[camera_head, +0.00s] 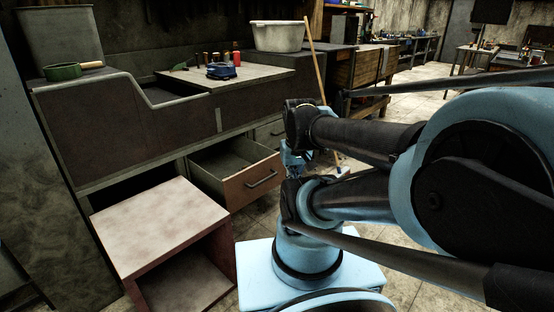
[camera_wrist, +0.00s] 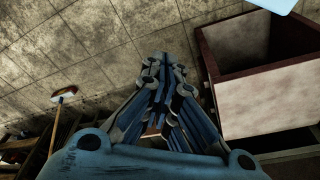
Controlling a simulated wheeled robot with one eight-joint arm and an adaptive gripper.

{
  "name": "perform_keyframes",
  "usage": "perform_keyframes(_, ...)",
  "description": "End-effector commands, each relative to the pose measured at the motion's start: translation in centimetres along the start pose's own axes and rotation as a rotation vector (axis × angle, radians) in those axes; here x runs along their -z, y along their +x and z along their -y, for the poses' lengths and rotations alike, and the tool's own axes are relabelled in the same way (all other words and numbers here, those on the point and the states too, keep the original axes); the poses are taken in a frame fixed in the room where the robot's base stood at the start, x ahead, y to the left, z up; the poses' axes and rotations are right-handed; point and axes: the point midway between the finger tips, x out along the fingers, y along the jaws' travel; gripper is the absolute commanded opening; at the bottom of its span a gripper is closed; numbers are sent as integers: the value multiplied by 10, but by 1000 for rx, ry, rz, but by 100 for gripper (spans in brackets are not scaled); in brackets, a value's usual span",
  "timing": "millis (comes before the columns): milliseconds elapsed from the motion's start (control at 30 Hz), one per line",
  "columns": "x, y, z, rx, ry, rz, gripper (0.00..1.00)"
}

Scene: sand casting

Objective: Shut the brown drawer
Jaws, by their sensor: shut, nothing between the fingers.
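The brown drawer (camera_head: 252,186) is pulled out of the bench in the head view, with a dark bar handle on its front. Its inside looks empty. My gripper (camera_head: 293,160) is just right of the drawer front in that view, largely hidden by my arm. I cannot tell whether it touches the drawer. In the wrist view my gripper (camera_wrist: 164,75) is shut and empty, its fingers together. The drawer is not clearly visible there; the fingers and wrist cover much of the lower middle.
A reddish open-sided box (camera_head: 165,225) stands left of the drawer; it also shows in the wrist view (camera_wrist: 265,100). A broom (camera_head: 318,65) leans beside the bench. The bench (camera_head: 120,130) holds tools and a white tub (camera_head: 277,37).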

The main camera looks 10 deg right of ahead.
Motion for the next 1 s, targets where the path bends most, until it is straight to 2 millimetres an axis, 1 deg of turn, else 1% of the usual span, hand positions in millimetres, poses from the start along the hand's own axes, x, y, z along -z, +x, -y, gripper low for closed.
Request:
perform_keyframes(67, -6, -6, 0, 1, 8, -11, 0)
perform_keyframes(100, -5, -7, 0, 2, 19, -12, 0)
perform_keyframes(167, 0, -9, 0, 5, 50, -13, 0)
perform_keyframes(267, 14, -14, 1, 15, 134, -13, 0)
perform_keyframes(433, 48, -22, 1, 37, 355, -13, 0)
perform_keyframes(667, 100, -24, -2, 72, 673, -7, 0)
perform_keyframes(833, 138, -20, -8, 97, 905, 3, 0)
perform_keyframes(1000, 177, -11, -14, 121, 1138, 18, 0)
